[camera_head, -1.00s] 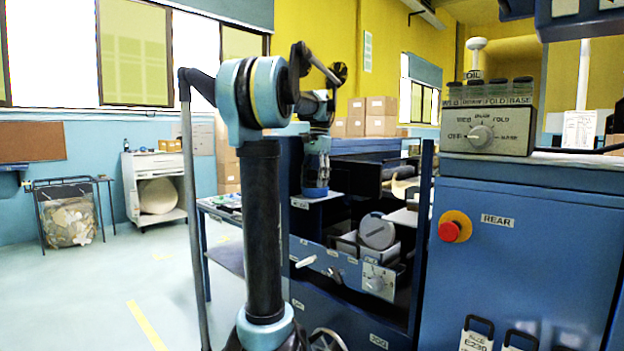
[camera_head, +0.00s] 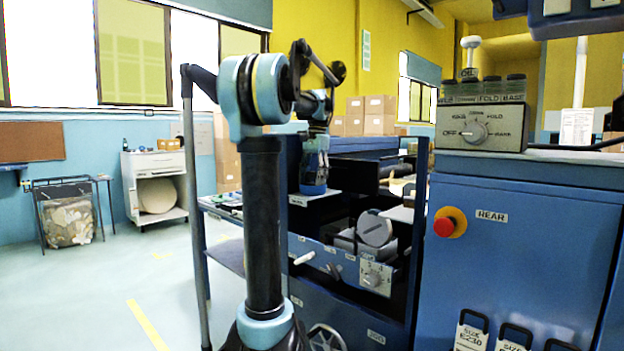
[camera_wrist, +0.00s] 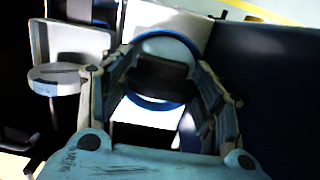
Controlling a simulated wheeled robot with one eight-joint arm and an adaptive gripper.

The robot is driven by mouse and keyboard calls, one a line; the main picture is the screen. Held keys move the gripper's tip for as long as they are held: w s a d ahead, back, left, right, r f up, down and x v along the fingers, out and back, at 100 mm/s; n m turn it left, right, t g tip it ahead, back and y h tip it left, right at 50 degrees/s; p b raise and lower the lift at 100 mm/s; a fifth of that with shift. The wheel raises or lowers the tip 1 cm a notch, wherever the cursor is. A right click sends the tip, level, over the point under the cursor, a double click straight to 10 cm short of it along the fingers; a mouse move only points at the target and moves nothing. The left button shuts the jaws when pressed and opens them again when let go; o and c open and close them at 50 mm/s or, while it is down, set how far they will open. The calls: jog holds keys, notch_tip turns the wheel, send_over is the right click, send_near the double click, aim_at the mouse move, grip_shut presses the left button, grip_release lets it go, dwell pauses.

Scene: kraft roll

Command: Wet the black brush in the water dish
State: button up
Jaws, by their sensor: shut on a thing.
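My gripper (camera_wrist: 163,85) points down with its two fingers on either side of a dark block, which I take to be the black brush (camera_wrist: 160,78). The fingers are shut on it. A round, blue-rimmed dish (camera_wrist: 168,104) with a pale inside lies behind the brush in the wrist view, and the brush overlaps its middle. Whether the bristles touch water is hidden. In the head view my gripper (camera_head: 314,165) is over a small white shelf (camera_head: 318,197) on the blue machine, with a blue part at its foot; the brush cannot be made out there.
A round grey lid-like disc (camera_head: 375,228) stands right of and below the shelf; it also shows in the wrist view (camera_wrist: 57,78). A blue cabinet (camera_head: 510,255) with a red button (camera_head: 444,227) fills the right.

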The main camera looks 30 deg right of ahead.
jog(key=shift+s+f, duration=0.1)
jog(key=shift+f, duration=0.15)
jog(key=shift+w+r, duration=0.4)
jog(key=shift+r, duration=0.05)
jog(key=shift+c, duration=1.3)
jog(key=shift+s+r, duration=0.15)
jog(key=shift+r, duration=2.9)
